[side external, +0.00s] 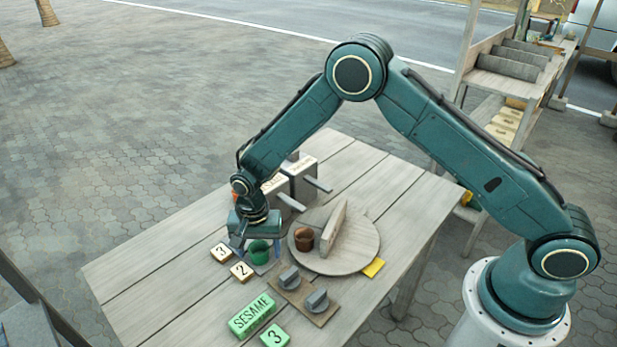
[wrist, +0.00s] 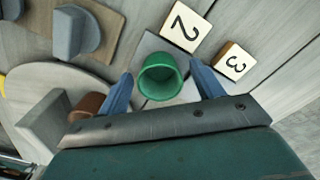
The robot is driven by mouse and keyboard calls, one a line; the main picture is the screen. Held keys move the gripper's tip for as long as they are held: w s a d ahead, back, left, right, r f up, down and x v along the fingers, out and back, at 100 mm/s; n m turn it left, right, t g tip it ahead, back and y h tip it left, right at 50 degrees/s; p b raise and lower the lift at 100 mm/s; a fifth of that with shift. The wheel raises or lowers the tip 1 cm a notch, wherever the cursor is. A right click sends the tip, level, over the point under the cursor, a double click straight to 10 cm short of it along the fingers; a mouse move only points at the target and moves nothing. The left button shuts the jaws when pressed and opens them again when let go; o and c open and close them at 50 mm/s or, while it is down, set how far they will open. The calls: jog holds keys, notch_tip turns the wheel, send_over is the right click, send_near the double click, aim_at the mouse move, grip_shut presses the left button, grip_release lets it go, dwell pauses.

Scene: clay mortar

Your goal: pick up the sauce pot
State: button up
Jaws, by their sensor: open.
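Two small pots are in view, and I cannot tell from the frames which one is the sauce pot. A green round pot (side external: 259,252) stands upright on the table on a small grey square. In the wrist view the green pot (wrist: 160,77) shows its open mouth between the two blue fingers of my gripper (wrist: 163,86). My gripper (side external: 250,243) is open and low over the green pot, with one finger to each side; contact is not visible. A brown pot (side external: 303,239) stands on the round wooden board, partly hidden in the wrist view.
The round board (side external: 345,262) carries an upright divider (side external: 334,228). Tiles marked 2 (side external: 241,271) and 3 (side external: 221,252) lie close left of my gripper. A plate with two grey knobs (side external: 301,297) and green SESAME block (side external: 252,315) are in front. Boxes with handles (side external: 299,178) stand behind.

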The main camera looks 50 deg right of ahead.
dwell(0.4)
jog(key=c, duration=1)
jog(key=shift+r, duration=0.1)
jog(key=shift+c, duration=0.2)
notch_tip(320, 180, up, 20)
dwell(0.5)
